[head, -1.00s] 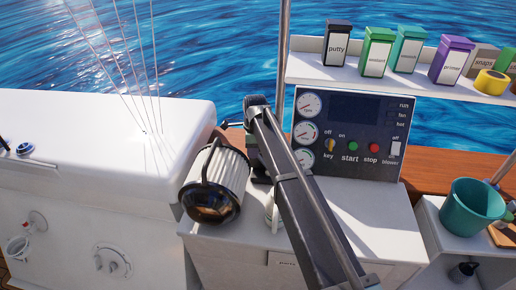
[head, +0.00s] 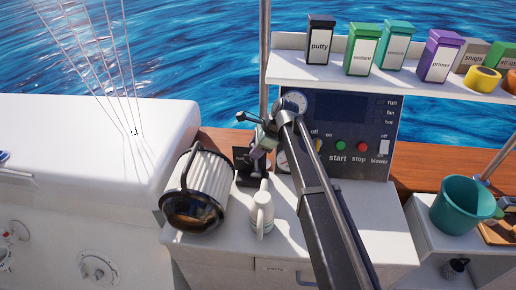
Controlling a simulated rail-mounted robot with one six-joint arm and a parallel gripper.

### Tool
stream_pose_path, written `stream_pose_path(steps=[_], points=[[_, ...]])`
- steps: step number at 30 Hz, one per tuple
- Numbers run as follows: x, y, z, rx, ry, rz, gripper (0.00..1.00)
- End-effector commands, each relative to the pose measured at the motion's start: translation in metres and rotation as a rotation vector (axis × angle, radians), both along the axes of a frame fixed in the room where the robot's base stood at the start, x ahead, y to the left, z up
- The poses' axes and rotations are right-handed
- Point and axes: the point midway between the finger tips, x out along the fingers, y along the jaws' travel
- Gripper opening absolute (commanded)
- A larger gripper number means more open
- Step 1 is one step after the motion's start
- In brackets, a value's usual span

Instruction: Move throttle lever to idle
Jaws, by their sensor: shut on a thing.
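The throttle control is a small black housing (head: 247,168) on the white counter, between the ribbed lantern-like canister and the instrument panel. My gripper (head: 257,151) is at the top of this housing, reaching down from the left of my arm's elbow. It is shut on the throttle lever. The lever itself is mostly hidden by the gripper, so its exact angle cannot be told.
A white mug-like bottle (head: 262,212) stands just in front of the housing. The ribbed canister (head: 200,190) is close on its left. The instrument panel (head: 350,130) stands behind my arm. A shelf (head: 300,70) with several boxes is above, and a teal bucket (head: 462,205) at right.

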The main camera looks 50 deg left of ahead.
Motion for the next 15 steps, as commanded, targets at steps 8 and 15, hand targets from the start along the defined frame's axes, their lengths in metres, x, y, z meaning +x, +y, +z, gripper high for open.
stream_pose_path(steps=[8, 15], points=[[0.0032, -0.0037, -0.0004, -0.005, -0.004, -0.001, 0.00], [0.0033, -0.0038, -0.0005, -0.006, -0.004, -0.001, 0.42]])
